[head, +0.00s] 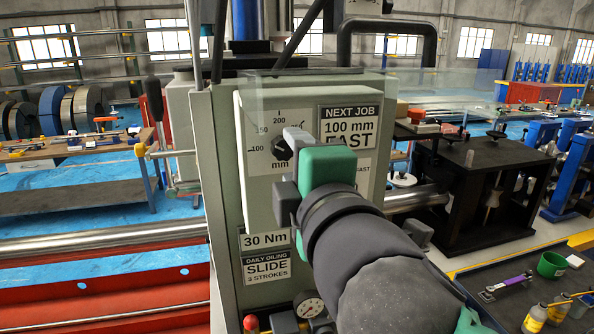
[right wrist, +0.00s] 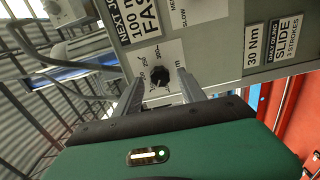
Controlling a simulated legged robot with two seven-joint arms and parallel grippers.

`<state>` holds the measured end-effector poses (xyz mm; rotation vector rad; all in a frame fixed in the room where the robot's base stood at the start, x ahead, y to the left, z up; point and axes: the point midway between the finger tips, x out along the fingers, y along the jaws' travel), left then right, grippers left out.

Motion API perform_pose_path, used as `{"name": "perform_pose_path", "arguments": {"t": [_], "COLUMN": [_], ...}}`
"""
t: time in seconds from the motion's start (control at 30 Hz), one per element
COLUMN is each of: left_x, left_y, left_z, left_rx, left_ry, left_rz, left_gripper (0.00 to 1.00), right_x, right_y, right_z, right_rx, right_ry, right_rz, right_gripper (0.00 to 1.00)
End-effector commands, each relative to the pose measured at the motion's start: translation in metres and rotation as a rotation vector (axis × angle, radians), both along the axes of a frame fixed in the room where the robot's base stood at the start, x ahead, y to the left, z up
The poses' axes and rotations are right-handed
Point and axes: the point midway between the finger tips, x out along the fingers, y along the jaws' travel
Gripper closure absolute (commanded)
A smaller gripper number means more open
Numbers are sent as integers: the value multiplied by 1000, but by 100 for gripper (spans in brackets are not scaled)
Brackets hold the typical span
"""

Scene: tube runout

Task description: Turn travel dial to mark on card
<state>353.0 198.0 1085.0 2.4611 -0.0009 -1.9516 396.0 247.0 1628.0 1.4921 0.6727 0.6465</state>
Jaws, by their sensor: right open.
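The travel dial (head: 281,150) is a small black knob on the grey-green machine panel, with a mm scale reading 100, 150 and 200 around its left and top. The card (head: 348,127) to its right reads "NEXT JOB 100 mm FAST". My right gripper (head: 294,143) is open in front of the panel and hides the dial's right side. In the right wrist view, the dial (right wrist: 160,83) shows between the two open fingers (right wrist: 160,92), with a gap on each side. I cannot tell which mark its pointer is on. My left gripper is not in view.
A 30 Nm label (head: 264,241) and a daily oiling label (head: 266,267) sit low on the panel. A gauge (head: 309,306) is below them. A clear guard (head: 300,85) spans the panel top. A dark bench (head: 470,165) stands at the right.

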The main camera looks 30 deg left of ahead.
Motion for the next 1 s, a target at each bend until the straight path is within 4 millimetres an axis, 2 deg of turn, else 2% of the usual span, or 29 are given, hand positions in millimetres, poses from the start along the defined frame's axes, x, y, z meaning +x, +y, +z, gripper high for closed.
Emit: {"name": "perform_pose_path", "arguments": {"t": [0.7,0.77,1.0], "left_x": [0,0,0], "left_y": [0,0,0], "left_z": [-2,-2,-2], "left_rx": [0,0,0], "left_ry": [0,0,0], "left_rz": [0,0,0], "left_gripper": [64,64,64], "right_x": [13,13,13], "right_y": [15,15,15], "right_z": [1,1,1], "right_rx": [-5,-5,-7], "right_ry": [-7,-7,-7], "right_rz": [0,0,0], "right_gripper": [52,58,89]}}
